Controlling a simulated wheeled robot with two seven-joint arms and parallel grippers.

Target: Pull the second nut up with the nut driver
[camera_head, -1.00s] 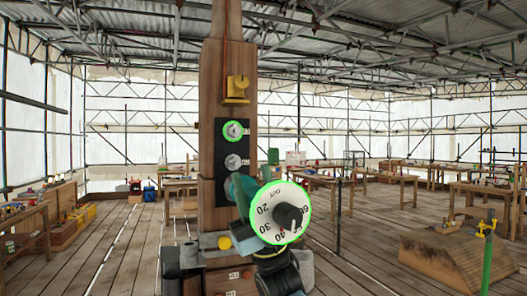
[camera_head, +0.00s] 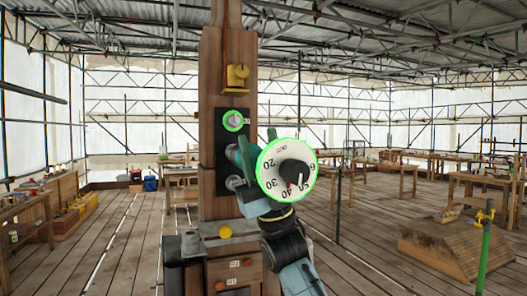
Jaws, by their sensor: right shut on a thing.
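The nut driver (camera_head: 246,158) is a teal tool with a large white, green-rimmed dial (camera_head: 270,165) and black knob facing me. Its front end is at the black plate (camera_head: 221,119) on the wooden post; the dial hides part of it. The upper nut (camera_head: 233,120) shows clear, ringed in green. The second nut, below it, is hidden behind the driver, so I cannot tell how the driver sits on it. A silver round part (camera_head: 235,182) shows just below. My right gripper (camera_head: 252,204) is shut on the driver, its fingers mostly hidden. My left gripper is out of view.
A yellow fitting (camera_head: 236,77) hangs on the post (camera_head: 213,70) above the plate. A yellow knob (camera_head: 225,231) sits on the lower block. Workbenches stand behind; a wooden ramp block (camera_head: 440,248) and green pole (camera_head: 487,250) are at right. Plank floor between is open.

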